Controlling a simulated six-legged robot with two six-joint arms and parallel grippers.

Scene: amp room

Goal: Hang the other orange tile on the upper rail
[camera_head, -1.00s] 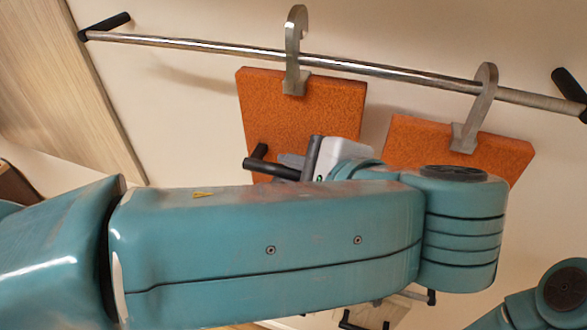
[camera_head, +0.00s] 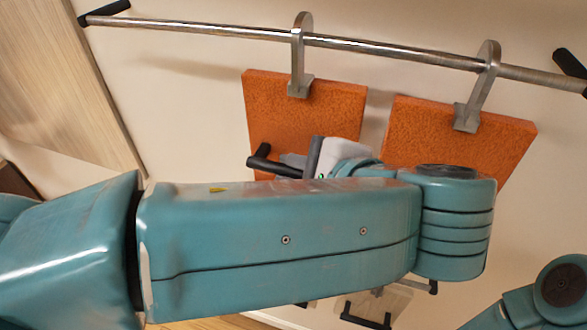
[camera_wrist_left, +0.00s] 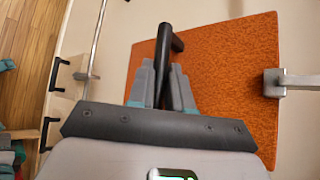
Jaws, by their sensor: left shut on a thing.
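The upper rail (camera_head: 400,50) is a steel bar across the top of the head view. The left orange tile (camera_head: 300,105) has a grey hook (camera_head: 297,55) that reaches over the rail; I cannot tell if it rests on it. The other orange tile (camera_head: 445,140) hangs from its own hook (camera_head: 480,85) to the right. My left gripper (camera_wrist_left: 166,85) is shut on the left tile's black handle (camera_wrist_left: 164,50), in front of the tile face. The handle also shows in the head view (camera_head: 272,163). My left arm hides the tiles' lower parts. My right gripper is out of view.
Black brackets (camera_head: 105,13) hold the rail's ends. A wooden panel (camera_head: 55,70) stands at the left. A steel bar (camera_wrist_left: 97,40) and black handles (camera_wrist_left: 58,75) show at the left of the wrist view. The rail's left stretch is bare.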

